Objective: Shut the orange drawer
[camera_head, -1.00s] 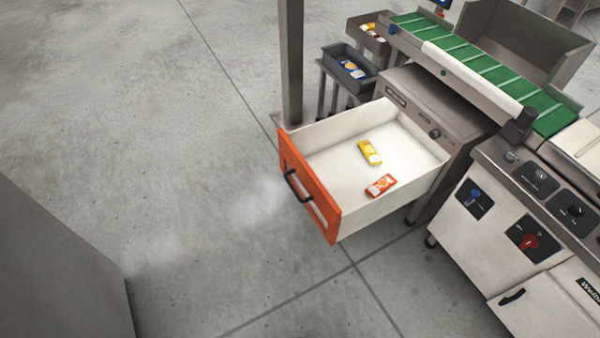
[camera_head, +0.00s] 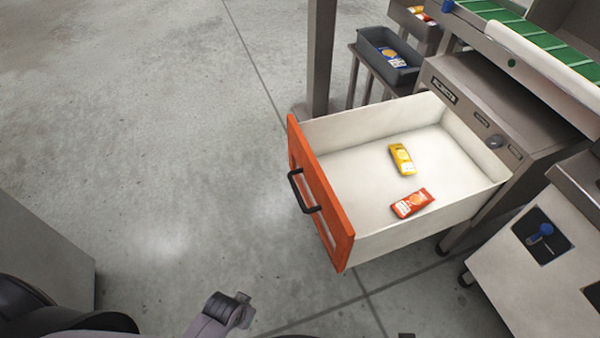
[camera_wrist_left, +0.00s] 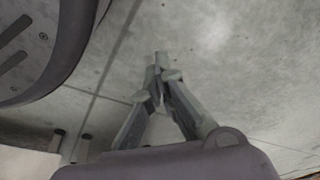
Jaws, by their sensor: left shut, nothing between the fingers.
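The orange drawer is pulled well out of its grey cabinet (camera_head: 455,100). Its orange front (camera_head: 322,205) with a black bar handle (camera_head: 302,190) faces left in the head view. Its white inside is open to view and holds a yellow packet (camera_head: 402,159) and a red packet (camera_head: 412,203) lying flat. My left gripper (camera_wrist_left: 160,62) is shut and empty in the left wrist view, with bare floor behind its fingertips. It is apart from the drawer. Its fingers cannot be made out in the head view, where only parts of my arm show at the bottom edge. My right gripper is not in view.
A grey post (camera_head: 320,60) stands just behind the drawer. A dark tray (camera_head: 390,58) with a blue packet is beyond it. A pale machine cabinet (camera_head: 530,270) stands at the right. A grey block (camera_head: 40,255) is at the lower left. Concrete floor left of the drawer is clear.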

